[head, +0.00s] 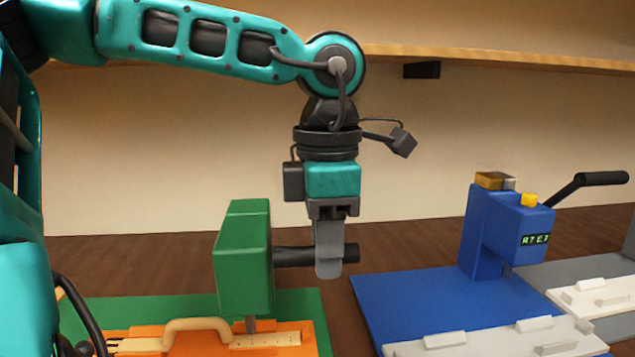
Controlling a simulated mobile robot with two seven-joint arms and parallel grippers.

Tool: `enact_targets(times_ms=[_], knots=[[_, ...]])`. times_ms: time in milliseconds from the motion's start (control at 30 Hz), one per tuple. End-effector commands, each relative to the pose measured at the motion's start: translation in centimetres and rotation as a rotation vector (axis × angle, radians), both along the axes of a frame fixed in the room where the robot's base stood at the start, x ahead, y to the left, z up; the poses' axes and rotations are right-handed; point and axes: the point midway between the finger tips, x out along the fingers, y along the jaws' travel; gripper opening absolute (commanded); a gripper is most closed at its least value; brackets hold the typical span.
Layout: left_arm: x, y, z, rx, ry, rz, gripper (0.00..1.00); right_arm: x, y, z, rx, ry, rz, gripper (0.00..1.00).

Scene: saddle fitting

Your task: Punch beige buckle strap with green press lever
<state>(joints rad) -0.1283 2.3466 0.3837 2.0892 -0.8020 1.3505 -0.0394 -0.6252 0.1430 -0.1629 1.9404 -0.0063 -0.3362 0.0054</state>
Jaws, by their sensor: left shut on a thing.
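The green press (243,260) stands at the left centre on a green base. Its black lever (292,257) sticks out to the right, roughly level. My left gripper (330,262) reaches down from above and is shut on the lever near its outer end; the fingers hide part of it. The beige buckle strap (265,341) lies flat on an orange plate (308,340) under the press, with a row of small dark marks near its right end. A tan loop (197,325), apparently the buckle, sits over the strap. The press's punch pin (251,325) is close above the strap; I cannot tell whether it touches.
A blue press (490,230) with a raised black lever (600,178) stands to the right on a blue base (400,300). White clamp pieces (485,340) lie in front of it. A grey station is at the far right. A wooden shelf (500,57) runs along the back wall.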

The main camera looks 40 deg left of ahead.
Motion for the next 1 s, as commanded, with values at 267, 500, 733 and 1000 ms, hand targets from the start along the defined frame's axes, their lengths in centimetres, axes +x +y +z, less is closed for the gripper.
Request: enact_targets(times_ms=[267, 500, 733, 1000], knots=[[0.8, 1.1, 1.0, 0.006, -0.004, 0.003, 0.09, 0.0, 0.0, 1.1, 0.000, 0.000, 0.000, 0.57], [1.3, 1.8, 1.4, 0.008, -0.001, 0.005, 0.09, 0.0, 0.0, 1.6, 0.000, 0.000, 0.000, 0.57], [1.8, 2.5, 2.0, 0.006, 0.000, 0.008, 0.19, 0.0, 0.0, 2.3, 0.000, 0.000, 0.000, 0.57], [2.5, 3.4, 2.5, 0.007, -0.001, 0.007, 0.32, 0.0, 0.0, 3.0, 0.000, 0.000, 0.000, 0.57]])
